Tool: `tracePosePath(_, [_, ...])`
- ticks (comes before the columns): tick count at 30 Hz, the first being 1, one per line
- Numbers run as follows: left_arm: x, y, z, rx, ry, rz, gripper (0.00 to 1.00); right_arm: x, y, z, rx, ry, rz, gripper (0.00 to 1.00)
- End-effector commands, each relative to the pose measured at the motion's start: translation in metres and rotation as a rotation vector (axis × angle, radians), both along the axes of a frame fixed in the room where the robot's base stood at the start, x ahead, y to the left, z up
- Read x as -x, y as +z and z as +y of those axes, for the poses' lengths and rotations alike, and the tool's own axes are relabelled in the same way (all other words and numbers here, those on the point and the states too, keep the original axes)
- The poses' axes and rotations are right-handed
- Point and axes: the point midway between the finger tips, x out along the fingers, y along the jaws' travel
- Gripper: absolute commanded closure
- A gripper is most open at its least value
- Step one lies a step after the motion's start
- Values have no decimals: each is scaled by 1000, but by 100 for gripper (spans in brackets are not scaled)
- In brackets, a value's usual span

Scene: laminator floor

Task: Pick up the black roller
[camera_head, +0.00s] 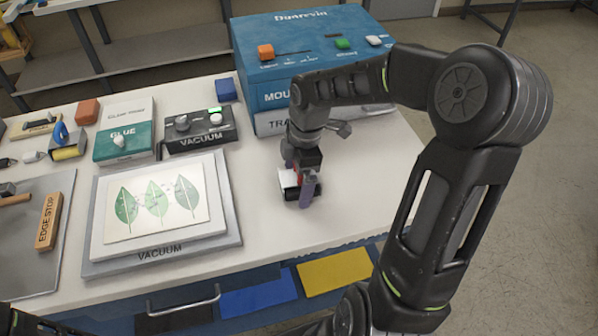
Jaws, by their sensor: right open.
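My right gripper (299,184) points down over the white table, right of the leaf print and in front of the blue machine. It is open. A small purple piece (308,190) and small white and red parts show at its fingers; I cannot tell whether they belong to a roller. I cannot make out a black roller clearly; the gripper may hide it. A small roller-like tool with a blue handle and yellow body (66,144) lies at the far left. My left gripper is not in view; only a dark part of my body shows at the lower left corner.
The blue machine (262,97) stands at the back right. A black vacuum box (200,139), a green glue box (124,138) and a vacuum plate (228,222) with a leaf print stand left of the gripper. An edge stop (48,221) lies farther left. Table right of the gripper is clear.

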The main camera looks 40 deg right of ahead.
Motion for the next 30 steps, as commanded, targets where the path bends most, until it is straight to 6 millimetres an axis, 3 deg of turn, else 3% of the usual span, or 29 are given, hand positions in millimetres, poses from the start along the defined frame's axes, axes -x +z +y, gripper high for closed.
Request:
tracePosePath(16, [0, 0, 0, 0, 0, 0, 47, 0, 0, 0, 0, 0, 0, 0])
tracePosePath(30, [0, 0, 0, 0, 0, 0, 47, 0, 0, 0, 0, 0, 0, 38])
